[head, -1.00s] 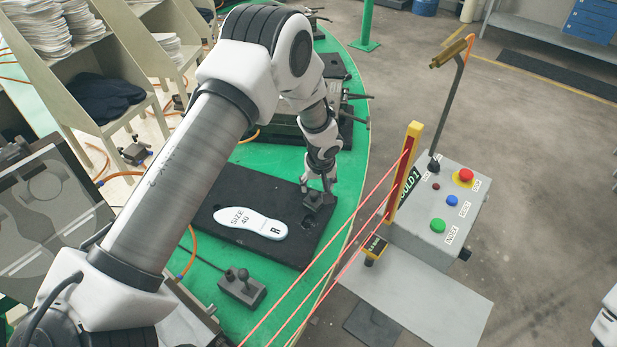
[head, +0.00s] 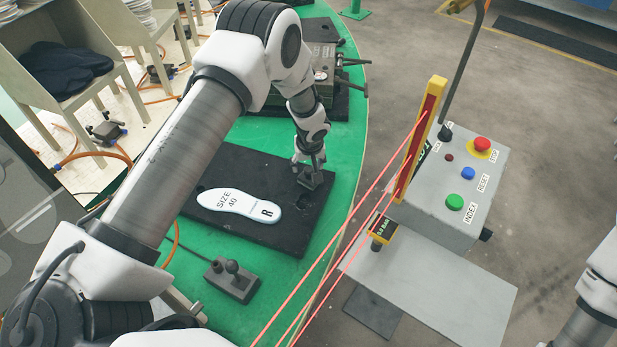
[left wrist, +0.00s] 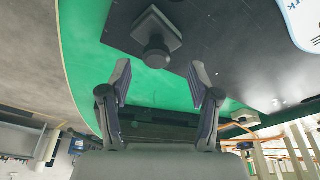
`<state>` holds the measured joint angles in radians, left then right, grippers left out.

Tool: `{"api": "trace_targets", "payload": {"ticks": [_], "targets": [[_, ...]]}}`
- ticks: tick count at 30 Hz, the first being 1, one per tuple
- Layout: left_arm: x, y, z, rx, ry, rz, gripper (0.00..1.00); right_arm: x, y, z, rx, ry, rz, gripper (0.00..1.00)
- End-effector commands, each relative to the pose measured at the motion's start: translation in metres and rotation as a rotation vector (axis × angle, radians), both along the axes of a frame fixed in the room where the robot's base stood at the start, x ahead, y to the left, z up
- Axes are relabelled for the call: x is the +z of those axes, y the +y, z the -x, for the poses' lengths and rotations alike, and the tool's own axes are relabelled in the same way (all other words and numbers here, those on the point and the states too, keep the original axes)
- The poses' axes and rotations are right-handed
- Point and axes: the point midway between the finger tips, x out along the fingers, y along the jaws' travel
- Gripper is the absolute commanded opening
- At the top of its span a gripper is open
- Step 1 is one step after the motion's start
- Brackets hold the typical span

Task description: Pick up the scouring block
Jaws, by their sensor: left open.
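The scouring block (head: 320,181) is a small dark grey square block at the upper right corner of the black board (head: 290,240). In the left wrist view the block (left wrist: 166,22) shows with a round knob on it, just beyond my fingertips. My left gripper (head: 306,163) is right at the block in the head view and partly hides it. In the left wrist view its two fingers (left wrist: 160,72) are spread apart with nothing between them; whether they touch the block I cannot tell. My right gripper is out of view.
A white insole (head: 238,204) marked size 40 lies on the board. A small dark box with knobs (head: 232,278) sits on the green table (head: 200,240). Red beams run from a yellow post (head: 420,140) along the table edge, beside a grey button box (head: 450,190).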

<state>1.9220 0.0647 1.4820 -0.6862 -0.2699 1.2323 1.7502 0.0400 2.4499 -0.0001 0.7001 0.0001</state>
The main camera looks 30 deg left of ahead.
Motion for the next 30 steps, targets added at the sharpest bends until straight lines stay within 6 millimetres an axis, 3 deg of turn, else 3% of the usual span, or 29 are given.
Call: {"api": "trace_targets", "payload": {"ticks": [4,9,14,15,20,30], "targets": [[-0.018,0.000,-0.006,0.000,0.003,-0.001,0.62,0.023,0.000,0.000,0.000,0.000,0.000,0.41],[-0.042,0.003,-0.011,0.000,0.001,0.000,0.62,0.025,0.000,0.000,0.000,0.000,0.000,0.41],[-0.043,0.003,-0.011,0.000,0.000,0.000,0.62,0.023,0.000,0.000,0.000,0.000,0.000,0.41],[-0.043,0.003,-0.011,0.000,0.000,0.000,0.59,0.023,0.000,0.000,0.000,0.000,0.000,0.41],[-0.043,0.003,-0.011,-0.001,0.000,0.000,0.02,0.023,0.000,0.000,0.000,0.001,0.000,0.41],[-0.043,0.003,-0.011,-0.001,0.000,0.000,0.00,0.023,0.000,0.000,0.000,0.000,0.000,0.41]]}}
